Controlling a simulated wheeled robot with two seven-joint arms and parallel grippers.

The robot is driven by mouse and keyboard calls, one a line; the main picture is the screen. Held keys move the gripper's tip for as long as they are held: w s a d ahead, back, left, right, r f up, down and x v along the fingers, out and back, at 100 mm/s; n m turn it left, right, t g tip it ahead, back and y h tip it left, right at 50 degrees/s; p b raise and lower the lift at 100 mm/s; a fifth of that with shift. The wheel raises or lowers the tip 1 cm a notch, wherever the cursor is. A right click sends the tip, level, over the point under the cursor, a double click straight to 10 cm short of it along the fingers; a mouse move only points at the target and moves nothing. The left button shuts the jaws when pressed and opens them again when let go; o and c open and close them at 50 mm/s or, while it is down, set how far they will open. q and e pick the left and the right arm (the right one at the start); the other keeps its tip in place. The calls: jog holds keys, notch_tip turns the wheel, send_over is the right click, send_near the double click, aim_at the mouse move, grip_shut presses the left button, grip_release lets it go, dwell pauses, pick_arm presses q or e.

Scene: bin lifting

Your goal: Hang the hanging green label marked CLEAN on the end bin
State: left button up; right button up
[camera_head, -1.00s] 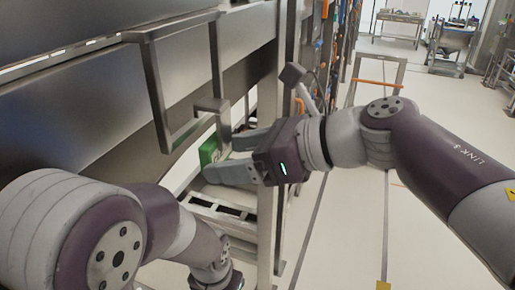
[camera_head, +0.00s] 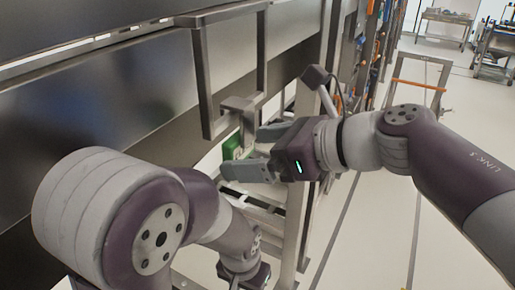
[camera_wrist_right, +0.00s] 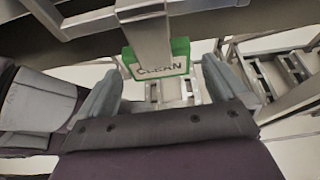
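The green label (camera_head: 232,147) is partly hidden behind a steel bracket (camera_head: 238,104) in the head view. In the right wrist view the label (camera_wrist_right: 180,66) reads CLEAN, and a vertical steel bar (camera_wrist_right: 148,40) covers part of it. I cannot tell what it hangs from. My right gripper (camera_head: 250,151) is open, its fingers on either side of the label with clear gaps in the wrist view; it is not closed on it. My left gripper (camera_head: 247,275) is at the bottom edge, mostly cut off. A large steel bin wall (camera_head: 100,90) fills the left; I cannot tell if it is the end bin.
A steel bar frame (camera_head: 204,80) juts from the bin wall close to my right gripper. A steel upright (camera_head: 300,180) stands just below and beside it. A low frame with an orange bar (camera_head: 418,85) stands farther back. Open pale floor (camera_head: 385,215) lies to the right.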

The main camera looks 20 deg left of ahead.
jog(key=shift+d, duration=0.35)
jog(key=w+b+v, duration=0.1)
jog(key=b+v, duration=0.4)
jog(key=v, duration=0.6)
jog(key=w+r+m+t+y, duration=0.2)
jog(key=w+r+m+t, duration=0.2)
jog(key=m, duration=0.3)
jog(key=w+d+f+m+t+h+b, duration=0.1)
jog(key=w+d+f+m+t+h, duration=0.45)
jog(key=m, duration=0.75)
jog(key=w+d+f+m+t+h+b, duration=0.1)
jog(key=w+d+f+m+t+h, duration=0.4)
jog(key=w+f+m, duration=0.6)
jog(key=s+d+f+m+g+h+b, duration=0.1)
jog(key=s+d+f+m+g+h, duration=0.2)
jog(key=d+f+m, duration=0.6)
jog(key=s+d+f+m+g+h+b, duration=0.15)
jog(key=s+f+m+g, duration=0.35)
jog(key=f, duration=0.7)
jog(key=s+d+f+m+g+b, duration=0.3)
jog(key=s+f+m+g, duration=0.3)
jog(key=s+f, duration=1)
jog(key=shift+s+d+f+m, duration=0.2)
jog(key=shift+s+d+m, duration=0.2)
jog(key=shift+d+m, duration=0.45)
